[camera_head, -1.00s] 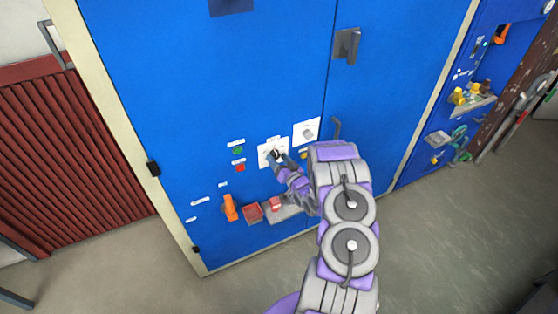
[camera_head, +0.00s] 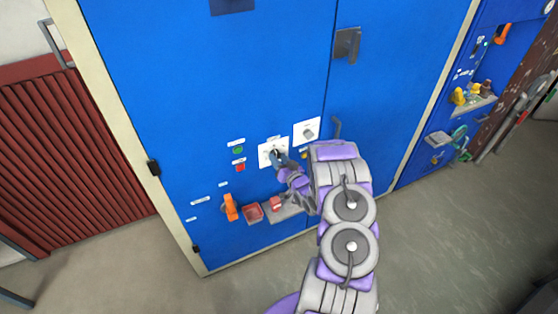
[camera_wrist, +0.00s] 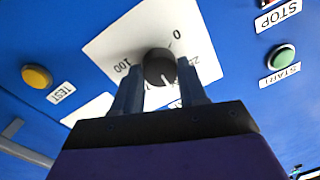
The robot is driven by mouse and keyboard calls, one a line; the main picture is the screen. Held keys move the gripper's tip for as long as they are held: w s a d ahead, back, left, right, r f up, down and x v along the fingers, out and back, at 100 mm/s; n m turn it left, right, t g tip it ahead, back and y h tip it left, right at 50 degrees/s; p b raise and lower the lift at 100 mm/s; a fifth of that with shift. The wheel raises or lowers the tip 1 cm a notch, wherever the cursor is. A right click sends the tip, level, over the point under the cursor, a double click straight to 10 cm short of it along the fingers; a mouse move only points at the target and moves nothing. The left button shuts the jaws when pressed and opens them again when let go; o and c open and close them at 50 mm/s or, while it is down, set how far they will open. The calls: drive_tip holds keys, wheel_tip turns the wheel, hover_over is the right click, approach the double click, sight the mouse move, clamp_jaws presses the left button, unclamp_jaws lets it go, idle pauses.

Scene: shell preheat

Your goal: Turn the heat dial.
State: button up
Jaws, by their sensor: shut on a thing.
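The heat dial (camera_wrist: 159,66) is a dark round knob on a white plate (camera_wrist: 105,45) in the wrist view, with "0" and "100" printed around it. A white pointer line shows on its near side. My gripper (camera_wrist: 157,88) is shut on the dial, one finger at each side. In the head view my gripper (camera_head: 281,162) reaches the white dial plate (camera_head: 265,157) on the blue cabinet, and it hides part of the plate. The dial itself is small and mostly covered there.
A green START button (camera_wrist: 282,57) and a yellow TEST button (camera_wrist: 37,77) flank the plate. A second white plate with a grey knob (camera_head: 309,134) is at upper right.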

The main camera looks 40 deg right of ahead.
drive_tip(key=shift+d, duration=0.1)
drive_tip(key=o, duration=1)
drive_tip(key=shift+o, duration=0.2)
drive_tip(key=shift+s, duration=0.1)
drive_tip(key=s+a, duration=0.2)
drive_tip(key=s, duration=1.5)
drive_tip(key=shift+a, duration=0.35)
